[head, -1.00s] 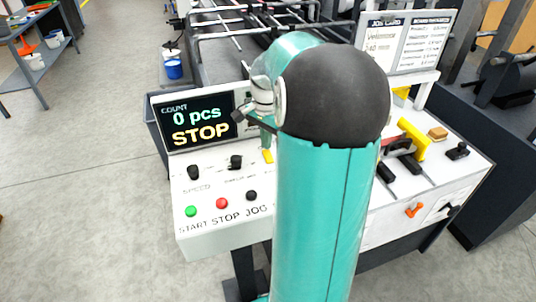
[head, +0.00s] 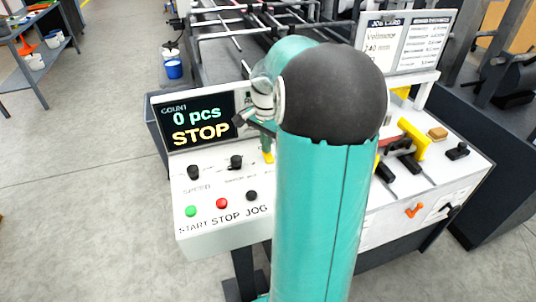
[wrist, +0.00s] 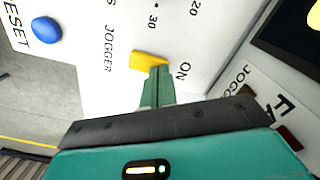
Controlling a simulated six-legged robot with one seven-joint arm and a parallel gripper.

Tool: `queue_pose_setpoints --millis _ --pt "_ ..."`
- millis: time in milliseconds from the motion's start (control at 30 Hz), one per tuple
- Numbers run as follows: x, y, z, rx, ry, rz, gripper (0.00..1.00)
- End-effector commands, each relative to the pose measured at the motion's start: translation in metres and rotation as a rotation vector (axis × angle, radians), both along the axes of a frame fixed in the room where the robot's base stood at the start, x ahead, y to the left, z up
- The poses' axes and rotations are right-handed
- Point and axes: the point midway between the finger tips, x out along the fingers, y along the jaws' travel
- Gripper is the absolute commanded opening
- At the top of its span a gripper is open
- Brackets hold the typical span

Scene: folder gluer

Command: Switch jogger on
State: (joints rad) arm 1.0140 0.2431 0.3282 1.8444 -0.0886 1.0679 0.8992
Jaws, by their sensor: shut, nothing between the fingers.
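The yellow jogger switch (wrist: 146,60) sits on the white panel in the wrist view, between the JOGGER label (wrist: 108,48) and the ON mark (wrist: 183,71). My gripper (wrist: 158,72) has its green fingers shut together, with nothing between them. The fingertips overlap the switch's lower right edge, on the side nearer ON; they look in contact or very close. In the head view my gripper (head: 267,146) points down at the panel, and a bit of the yellow switch (head: 268,157) shows just below the tips. My arm hides the panel right of it. I cannot tell which position the switch is in.
The display (head: 198,121) reads 0 pcs and STOP. Green start (head: 191,211), red stop (head: 222,203) and black jog (head: 251,196) buttons lie left of my arm. A blue button (wrist: 46,30) is at upper left in the wrist view. A dark box (wrist: 295,35) rises at right.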

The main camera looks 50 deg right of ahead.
Motion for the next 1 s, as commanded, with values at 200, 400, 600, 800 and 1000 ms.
queue_pose_setpoints --millis 200,400,600,800,1000 --pt "0.000 0.000 -0.003 0.000 0.001 0.000 0.00" --pt "0.000 0.000 0.004 0.000 0.000 0.000 0.00" --pt "0.000 0.000 0.019 -0.001 0.000 0.000 0.00" --pt "0.000 0.000 0.033 -0.001 0.000 0.000 0.00" --pt "0.000 0.001 0.047 0.000 0.000 0.001 0.00"
